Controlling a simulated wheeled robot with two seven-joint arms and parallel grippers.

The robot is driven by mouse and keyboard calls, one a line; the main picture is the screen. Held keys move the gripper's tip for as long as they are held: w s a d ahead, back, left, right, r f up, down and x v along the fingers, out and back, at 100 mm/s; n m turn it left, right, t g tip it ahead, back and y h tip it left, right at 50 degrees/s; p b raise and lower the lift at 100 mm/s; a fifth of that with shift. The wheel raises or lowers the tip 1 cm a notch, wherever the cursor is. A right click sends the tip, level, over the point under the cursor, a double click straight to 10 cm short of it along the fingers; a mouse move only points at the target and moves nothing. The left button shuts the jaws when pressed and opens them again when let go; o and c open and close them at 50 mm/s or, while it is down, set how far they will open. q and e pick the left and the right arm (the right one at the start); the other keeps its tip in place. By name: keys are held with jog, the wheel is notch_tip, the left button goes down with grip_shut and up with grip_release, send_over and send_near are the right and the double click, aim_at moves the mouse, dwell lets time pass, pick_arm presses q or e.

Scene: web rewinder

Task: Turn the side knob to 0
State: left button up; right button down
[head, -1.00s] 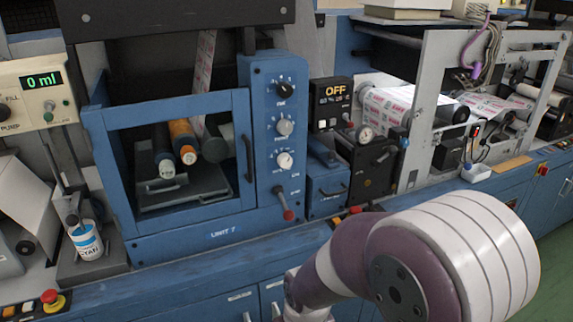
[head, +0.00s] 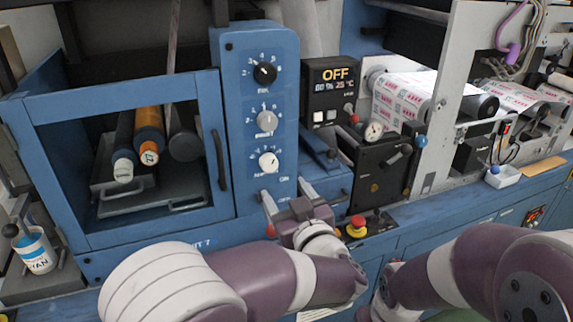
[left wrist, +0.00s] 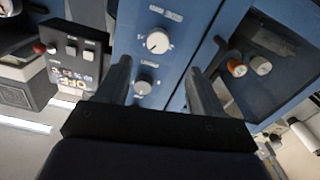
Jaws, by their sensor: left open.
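A blue control panel (head: 252,160) carries three knobs in a column: a black one (head: 264,73), a grey one (head: 267,120) and a white one (head: 268,161) at the bottom. The labels are too small to tell surely which is the side knob. My left gripper (head: 288,195) is open and empty, in front of the panel's lower part, below the white knob in the head view. In the left wrist view the white knob (left wrist: 158,41) and the grey knob (left wrist: 145,83) show between the fingers, apart from them. My right gripper is out of view.
A blue framed guard (head: 226,150) with rollers stands left of the panel. A display box reading OFF (head: 334,90) is to the right. A red emergency button (head: 357,227) sits on the ledge near my left forearm. A white cup (head: 36,252) stands far left.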

aim_at(271, 167)
pick_arm(q)
jog(key=x, duration=0.5)
jog(key=p+x, duration=0.1)
jog(key=x, duration=0.3)
jog(key=shift+w+d+f, duration=0.1)
jog(key=shift+w+f, duration=0.05)
jog(key=shift+w, duration=0.3)
jog(key=shift+c, duration=0.3)
jog(key=c, duration=1)
